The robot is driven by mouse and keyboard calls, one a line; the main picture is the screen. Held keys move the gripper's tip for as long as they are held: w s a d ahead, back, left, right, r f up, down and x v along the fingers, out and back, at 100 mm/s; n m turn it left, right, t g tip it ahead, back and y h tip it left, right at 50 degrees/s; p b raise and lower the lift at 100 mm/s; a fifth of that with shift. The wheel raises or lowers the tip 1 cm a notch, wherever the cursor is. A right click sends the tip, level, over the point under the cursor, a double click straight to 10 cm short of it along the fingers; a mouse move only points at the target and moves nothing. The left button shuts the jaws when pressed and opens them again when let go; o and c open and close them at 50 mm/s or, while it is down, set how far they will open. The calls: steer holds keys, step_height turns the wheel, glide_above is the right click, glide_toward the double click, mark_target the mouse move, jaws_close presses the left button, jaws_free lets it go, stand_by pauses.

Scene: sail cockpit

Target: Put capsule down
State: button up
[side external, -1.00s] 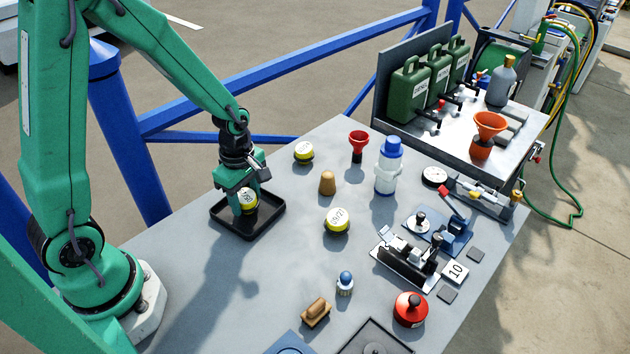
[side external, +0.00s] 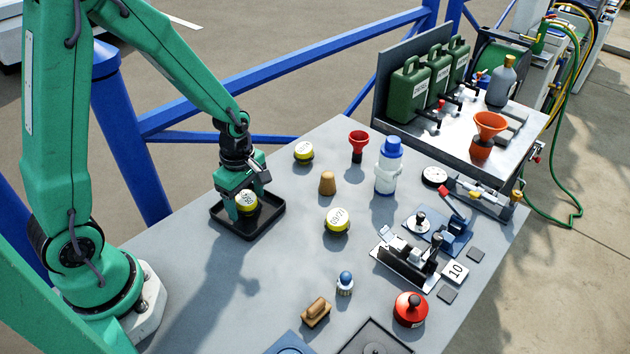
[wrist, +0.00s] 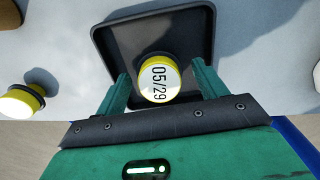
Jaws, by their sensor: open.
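A yellow capsule (side external: 246,201) with a white label sits in a black tray (side external: 268,222). In the wrist view the capsule (wrist: 158,78) reads 05/29 and stands in the tray (wrist: 207,30). My gripper (side external: 240,205) is low over the tray, with its fingers on either side of the capsule. In the wrist view the fingers of my gripper (wrist: 160,92) are spread, with a gap between each finger and the capsule. The capsule's underside is hidden.
Two similar yellow capsules stand on the table, one at the back (side external: 304,152) and one near the middle (side external: 337,221).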

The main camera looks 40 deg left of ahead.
mark_target(245, 198)
steer(key=shift+r, duration=0.15)
step_height(245, 198, up, 12)
stand_by(0.7)
stand_by(0.5)
steer(key=s+d+r+m+t, duration=0.2)
steer(key=s+r+m+t, duration=0.3)
steer(key=m, duration=1.5)
steer(key=s+r, duration=0.5)
steer(key=shift+r+t, duration=0.3)
